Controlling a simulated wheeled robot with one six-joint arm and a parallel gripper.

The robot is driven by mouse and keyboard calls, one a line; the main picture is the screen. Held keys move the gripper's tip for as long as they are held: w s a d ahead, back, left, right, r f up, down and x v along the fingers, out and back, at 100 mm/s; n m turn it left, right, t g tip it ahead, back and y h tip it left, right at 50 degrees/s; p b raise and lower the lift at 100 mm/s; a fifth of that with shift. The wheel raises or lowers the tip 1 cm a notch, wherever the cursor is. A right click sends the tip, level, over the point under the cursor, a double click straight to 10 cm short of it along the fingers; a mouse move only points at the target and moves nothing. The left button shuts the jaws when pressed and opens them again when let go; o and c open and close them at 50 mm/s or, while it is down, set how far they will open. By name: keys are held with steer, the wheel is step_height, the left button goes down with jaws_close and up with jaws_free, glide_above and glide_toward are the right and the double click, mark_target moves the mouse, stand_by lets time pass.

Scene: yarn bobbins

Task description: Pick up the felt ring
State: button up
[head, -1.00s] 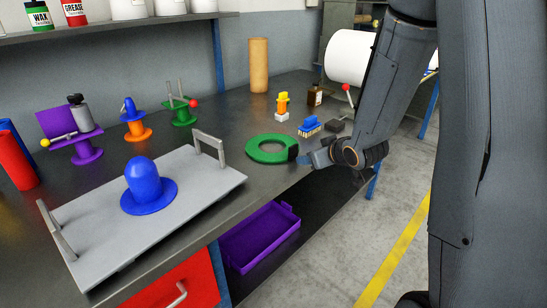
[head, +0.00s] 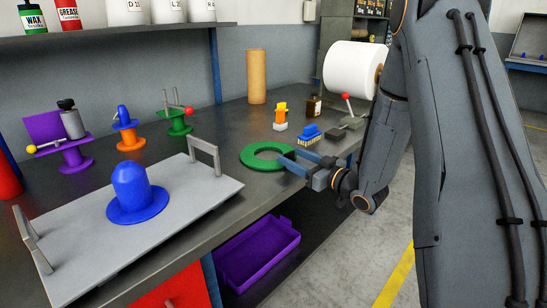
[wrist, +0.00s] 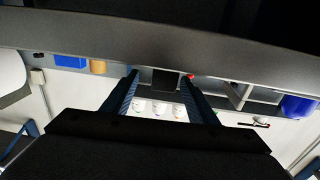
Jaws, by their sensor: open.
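The felt ring is a flat green ring (head: 249,157) lying on the dark workbench in the head view, right of the grey tray. My gripper (head: 289,157) is at the ring's right side, with its two blue fingers apart and pointing left at it. The fingertips overlap the ring's right edge in the picture; I cannot tell whether they touch it. In the wrist view the open fingers (wrist: 160,88) have a gap between them, and I cannot make out the ring there.
A purple bin (head: 258,254) sits below the bench.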

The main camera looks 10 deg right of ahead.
steer(key=x, duration=0.5)
steer(key=shift+r, duration=0.15)
steer(key=shift+c, duration=0.4)
steer(key=c, duration=1)
